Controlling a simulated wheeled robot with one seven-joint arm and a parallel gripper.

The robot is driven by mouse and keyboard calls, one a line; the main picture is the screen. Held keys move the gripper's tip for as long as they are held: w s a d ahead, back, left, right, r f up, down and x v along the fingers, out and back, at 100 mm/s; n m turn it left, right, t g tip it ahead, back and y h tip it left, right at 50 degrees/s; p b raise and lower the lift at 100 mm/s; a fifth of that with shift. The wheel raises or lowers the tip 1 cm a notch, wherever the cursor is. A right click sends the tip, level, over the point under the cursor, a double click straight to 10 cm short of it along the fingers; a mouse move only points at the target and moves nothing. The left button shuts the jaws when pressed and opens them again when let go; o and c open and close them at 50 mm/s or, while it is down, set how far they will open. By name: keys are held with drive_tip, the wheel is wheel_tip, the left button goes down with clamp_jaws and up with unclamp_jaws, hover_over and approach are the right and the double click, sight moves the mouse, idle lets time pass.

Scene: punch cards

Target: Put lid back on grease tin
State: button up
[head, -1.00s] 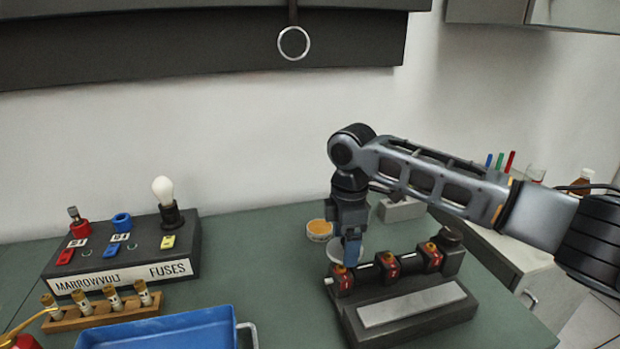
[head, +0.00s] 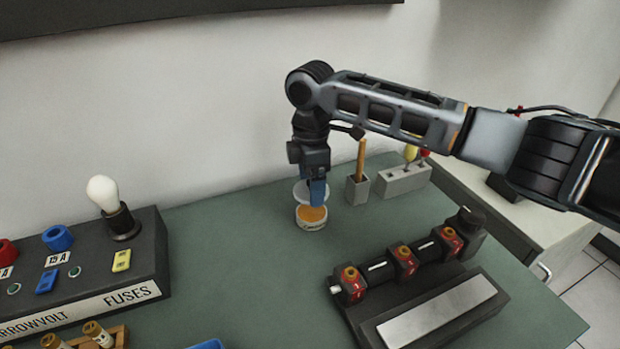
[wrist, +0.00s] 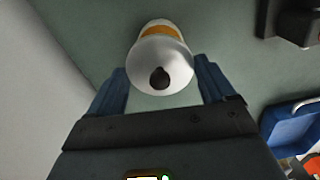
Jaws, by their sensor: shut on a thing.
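The grease tin (head: 311,223) is a small white round tin with a printed side and orange-yellow grease showing at its open top. It stands on the green bench. My gripper (head: 316,196) points down over it, its blue fingers shut on the pale round lid (head: 301,193). In the wrist view the lid (wrist: 146,65) lies between the two fingers, with its dark knob (wrist: 159,78) facing the camera. The tin (wrist: 158,26) shows partly beyond the lid, so the two are not fully lined up there. Whether they touch I cannot tell.
A dark stand with red clamps (head: 405,262) is right of the tin. Grey holder blocks (head: 403,182) stand behind right, one with a wooden stick (head: 361,160). The fuse box (head: 138,255) with a bulb is at left. Bench between is clear.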

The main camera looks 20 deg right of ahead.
sight(312, 211)
drive_tip(key=shift+f+b, duration=1.5)
drive_tip(key=shift+f, duration=1.1)
drive_tip(key=shift+p, duration=0.55)
drive_tip(key=shift+f+p, duration=0.15)
drive_tip(key=shift+p, duration=0.25)
idle(0.7)
drive_tip(key=o, duration=0.9)
drive_tip(key=shift+c, duration=0.2)
